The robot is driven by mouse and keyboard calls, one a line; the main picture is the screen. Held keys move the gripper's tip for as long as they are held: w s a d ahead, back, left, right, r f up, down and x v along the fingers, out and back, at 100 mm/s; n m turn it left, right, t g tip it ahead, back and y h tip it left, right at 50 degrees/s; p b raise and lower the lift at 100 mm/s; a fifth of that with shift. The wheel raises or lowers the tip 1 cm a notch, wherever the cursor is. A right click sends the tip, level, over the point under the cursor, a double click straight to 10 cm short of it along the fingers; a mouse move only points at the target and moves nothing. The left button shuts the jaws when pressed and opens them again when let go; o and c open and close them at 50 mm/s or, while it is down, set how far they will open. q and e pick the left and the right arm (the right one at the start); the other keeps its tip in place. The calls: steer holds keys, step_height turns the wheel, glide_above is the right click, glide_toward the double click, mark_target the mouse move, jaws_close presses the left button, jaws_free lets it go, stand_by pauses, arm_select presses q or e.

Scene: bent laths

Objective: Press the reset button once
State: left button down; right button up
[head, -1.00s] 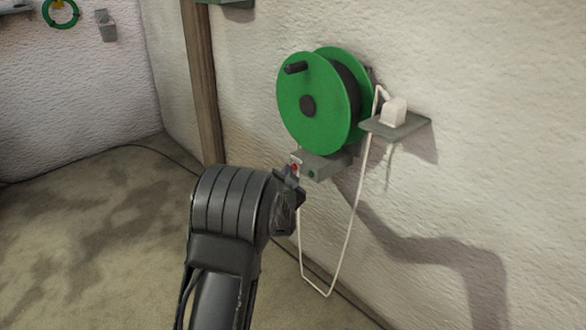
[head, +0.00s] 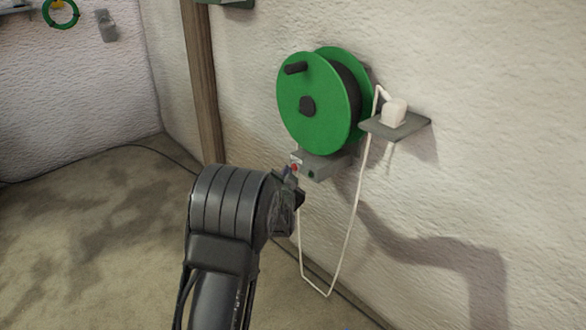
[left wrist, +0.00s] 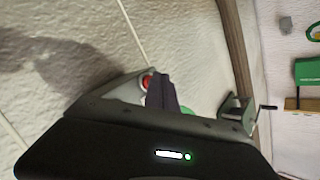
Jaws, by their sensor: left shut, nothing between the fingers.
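A grey box (head: 322,168) is fixed to the wall under a green cable reel (head: 312,105). Its front has a red button (head: 294,167) and a small dark green spot (head: 311,174) to the right of it. No readable label tells which is the reset button. My left gripper (head: 290,174) is shut and empty, its tips just in front of the box by the red button. In the left wrist view the closed fingers (left wrist: 162,94) are right beside the red button (left wrist: 147,82); I cannot tell whether they touch it. My right gripper is not in view.
A small wall shelf (head: 412,126) to the right carries a white block (head: 393,111) with a white cable (head: 349,235) hanging in a loop below. A wooden post (head: 202,80) stands left of the reel. The floor at left is clear except for a dark cable.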

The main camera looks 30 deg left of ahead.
arm_select(q)
steer(key=shift+s+a, duration=0.15)
steer(key=shift+s, duration=0.3)
steer(key=shift+s, duration=0.1)
steer(key=s, duration=0.1)
steer(key=s+a, duration=0.1)
steer(key=s, duration=0.2)
steer(key=shift+s+a, duration=0.25)
steer(key=shift+s, duration=0.1)
stand_by(0.8)
